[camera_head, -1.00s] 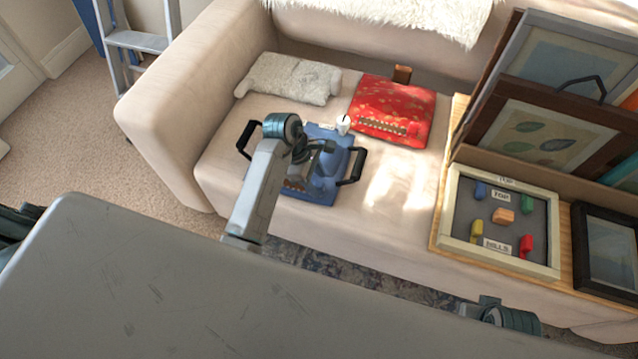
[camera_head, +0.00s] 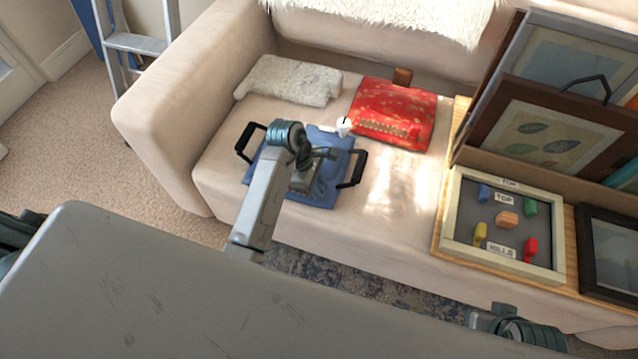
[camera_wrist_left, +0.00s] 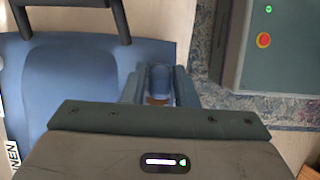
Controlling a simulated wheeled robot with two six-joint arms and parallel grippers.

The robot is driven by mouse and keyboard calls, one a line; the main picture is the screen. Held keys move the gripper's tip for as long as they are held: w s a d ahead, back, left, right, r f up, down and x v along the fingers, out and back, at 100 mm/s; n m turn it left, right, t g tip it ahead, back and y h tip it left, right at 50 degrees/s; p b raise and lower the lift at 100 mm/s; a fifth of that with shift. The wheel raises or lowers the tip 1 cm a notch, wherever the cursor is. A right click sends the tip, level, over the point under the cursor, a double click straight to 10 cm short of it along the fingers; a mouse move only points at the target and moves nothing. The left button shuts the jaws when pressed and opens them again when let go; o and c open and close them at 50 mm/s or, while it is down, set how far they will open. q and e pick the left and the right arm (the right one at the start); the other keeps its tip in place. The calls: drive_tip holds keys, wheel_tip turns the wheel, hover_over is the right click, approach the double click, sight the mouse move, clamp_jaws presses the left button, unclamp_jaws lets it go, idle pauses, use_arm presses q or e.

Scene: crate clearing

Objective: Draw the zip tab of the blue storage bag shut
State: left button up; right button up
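The blue storage bag (camera_head: 328,190) lies on the sofa seat, with a black handle on each side. My left arm crosses over it, and its gripper (camera_wrist_left: 160,88) is low over the bag. In the left wrist view the fingers stand on either side of a small blue rounded piece. I cannot tell whether that piece is the zip tab or whether the fingers grip it. A bit of brown shows just below it. My arm hides much of the bag's middle and zip. My right gripper is not visible; only part of that arm shows at bottom right.
A red patterned pouch (camera_head: 393,112) and a cream fluffy cushion (camera_head: 290,80) lie behind the bag. A small white cup-like object (camera_head: 343,126) stands by its back edge. A framed tray (camera_head: 453,215) with coloured blocks and picture frames occupy the right. Bare seat lies between.

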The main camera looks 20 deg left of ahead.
use_arm(q)
drive_tip(key=shift+a+b, duration=0.3)
drive_tip(key=shift+a, duration=6.85)
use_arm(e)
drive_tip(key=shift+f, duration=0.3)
use_arm(q)
drive_tip(key=shift+a+b, duration=0.75)
drive_tip(key=shift+a, duration=1.7)
drive_tip(key=o, duration=1.1)
drive_tip(key=shift+d, duration=0.1)
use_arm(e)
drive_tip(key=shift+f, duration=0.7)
use_arm(q)
drive_tip(key=v, duration=1)
drive_tip(key=shift+r, duration=0.35)
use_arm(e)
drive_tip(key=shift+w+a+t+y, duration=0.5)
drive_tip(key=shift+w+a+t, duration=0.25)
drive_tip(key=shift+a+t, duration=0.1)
